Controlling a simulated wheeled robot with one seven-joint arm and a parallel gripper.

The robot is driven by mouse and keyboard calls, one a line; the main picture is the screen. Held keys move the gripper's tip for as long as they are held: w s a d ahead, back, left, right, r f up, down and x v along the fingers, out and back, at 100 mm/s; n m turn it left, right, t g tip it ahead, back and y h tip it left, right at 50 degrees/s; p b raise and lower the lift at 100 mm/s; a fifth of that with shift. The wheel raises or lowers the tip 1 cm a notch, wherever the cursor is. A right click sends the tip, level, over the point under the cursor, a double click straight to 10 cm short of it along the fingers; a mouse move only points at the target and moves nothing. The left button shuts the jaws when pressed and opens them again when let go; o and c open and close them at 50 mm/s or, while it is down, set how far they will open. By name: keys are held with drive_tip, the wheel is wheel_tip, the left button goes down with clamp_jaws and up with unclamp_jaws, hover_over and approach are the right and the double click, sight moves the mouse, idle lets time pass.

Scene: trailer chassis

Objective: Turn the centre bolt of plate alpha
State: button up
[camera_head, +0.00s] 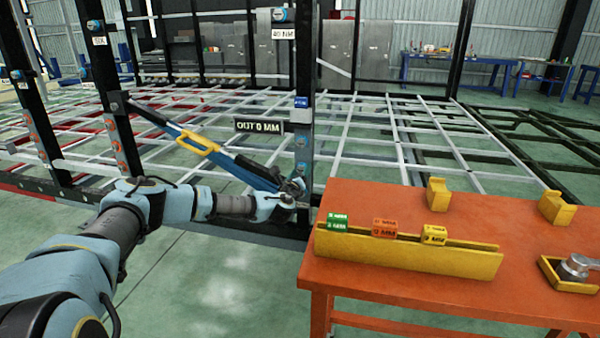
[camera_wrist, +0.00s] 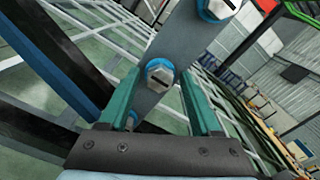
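In the wrist view a grey plate with a column of bolts on blue rings runs diagonally; I cannot read a name on it. The middle bolt (camera_wrist: 159,76), a hex head with a dark slot, lies between the tips of my gripper's green fingers (camera_wrist: 160,82). The fingers stand apart, with gaps beside the bolt head. One bolt (camera_wrist: 218,8) is above it, and another (camera_wrist: 131,120) is lower, partly hidden. In the head view my gripper (camera_head: 298,182) is at the lower part of the dark post (camera_head: 303,70), below a visible bolt (camera_head: 301,141).
A diagonal blue bar with a yellow handle (camera_head: 198,139) ends near my gripper. A sign (camera_head: 258,126) reads "OUT 0 MM". An orange table (camera_head: 400,292) stands close on the right, with a yellow rack (camera_head: 410,257) holding green, orange and yellow MM-marked blocks.

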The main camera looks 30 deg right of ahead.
clamp_jaws()
drive_tip(key=shift+f+m+b, duration=0.1)
drive_tip(key=shift+m+b, duration=0.3)
drive_tip(key=shift+b, duration=0.2)
